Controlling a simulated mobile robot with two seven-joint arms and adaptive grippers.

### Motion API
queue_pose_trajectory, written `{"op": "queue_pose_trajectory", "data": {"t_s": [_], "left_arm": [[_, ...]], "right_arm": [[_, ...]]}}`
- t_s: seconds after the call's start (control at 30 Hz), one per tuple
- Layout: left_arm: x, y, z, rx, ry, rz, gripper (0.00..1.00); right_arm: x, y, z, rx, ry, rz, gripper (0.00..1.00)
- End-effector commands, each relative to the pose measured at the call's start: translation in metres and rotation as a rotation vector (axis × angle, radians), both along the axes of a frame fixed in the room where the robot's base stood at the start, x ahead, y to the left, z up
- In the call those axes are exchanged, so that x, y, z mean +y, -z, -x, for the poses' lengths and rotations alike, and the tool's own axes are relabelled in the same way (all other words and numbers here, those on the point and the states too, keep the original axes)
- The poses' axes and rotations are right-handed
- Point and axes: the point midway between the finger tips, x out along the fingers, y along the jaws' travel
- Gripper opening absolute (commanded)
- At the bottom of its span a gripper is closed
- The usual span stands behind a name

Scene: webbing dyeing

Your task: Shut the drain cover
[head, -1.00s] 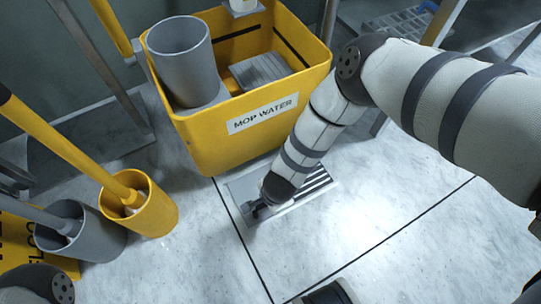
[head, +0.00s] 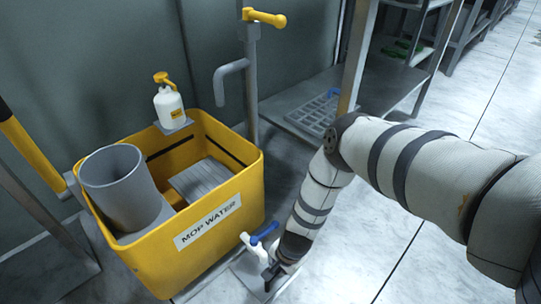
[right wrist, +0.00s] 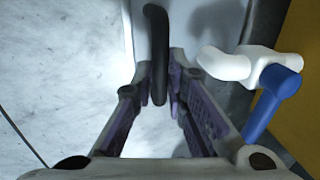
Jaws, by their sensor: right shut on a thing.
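My right gripper (head: 268,277) reaches down to the floor drain in front of the yellow mop bucket. In the right wrist view its fingers (right wrist: 160,78) are shut on a dark, bent handle (right wrist: 155,45). A pale grey flat piece, which looks like the drain cover (right wrist: 200,25), lies beneath the handle; it also shows beside the fingers in the head view (head: 247,284). The gripper and the bottom picture edge hide most of the drain, so I cannot tell how far the cover is across it. My left gripper is not in view.
The yellow bucket (head: 215,258) marked "MOP WATER" stands close to the left of my gripper. A white spout with a blue lever (head: 264,233) sticks out near my wrist. A metal shelf (head: 385,85) stands behind. Floor at the right (head: 350,265) is clear.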

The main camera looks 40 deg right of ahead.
Motion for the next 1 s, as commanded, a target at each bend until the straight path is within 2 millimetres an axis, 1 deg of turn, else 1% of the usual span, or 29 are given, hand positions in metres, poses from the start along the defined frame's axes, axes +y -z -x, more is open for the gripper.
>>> {"op": "queue_pose_trajectory", "data": {"t_s": [0.1,0.37,0.4,0.47,0.5,0.77,0.83,0.87,0.93,0.97,1.0], "left_arm": [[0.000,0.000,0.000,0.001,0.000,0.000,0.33],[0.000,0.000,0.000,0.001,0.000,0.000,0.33],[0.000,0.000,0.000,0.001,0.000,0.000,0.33],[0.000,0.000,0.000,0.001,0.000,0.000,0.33],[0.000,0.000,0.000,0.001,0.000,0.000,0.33],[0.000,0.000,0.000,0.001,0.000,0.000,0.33],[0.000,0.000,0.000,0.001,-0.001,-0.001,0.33],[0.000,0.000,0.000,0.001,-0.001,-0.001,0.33],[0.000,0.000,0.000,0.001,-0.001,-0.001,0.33],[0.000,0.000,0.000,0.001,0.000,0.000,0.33],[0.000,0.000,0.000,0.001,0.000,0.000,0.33]], "right_arm": [[-0.005,0.000,0.000,0.000,0.001,0.005,0.00],[-0.008,0.000,0.000,-0.001,0.002,0.010,0.00],[-0.008,0.000,0.000,-0.002,0.002,0.011,0.15],[-0.008,0.000,0.000,-0.002,0.003,0.010,0.29],[-0.008,0.000,0.000,-0.002,0.003,0.009,0.33],[-0.005,0.000,0.000,-0.001,0.001,0.005,0.33],[-0.005,-0.004,0.000,0.000,0.002,0.004,0.33],[-0.006,-0.008,0.001,0.000,0.002,0.004,0.33],[-0.005,-0.021,0.003,-0.002,0.003,0.002,0.33],[-0.005,-0.028,0.004,-0.002,0.002,0.001,0.33],[-0.005,-0.040,0.006,-0.003,0.002,0.001,0.33]]}}
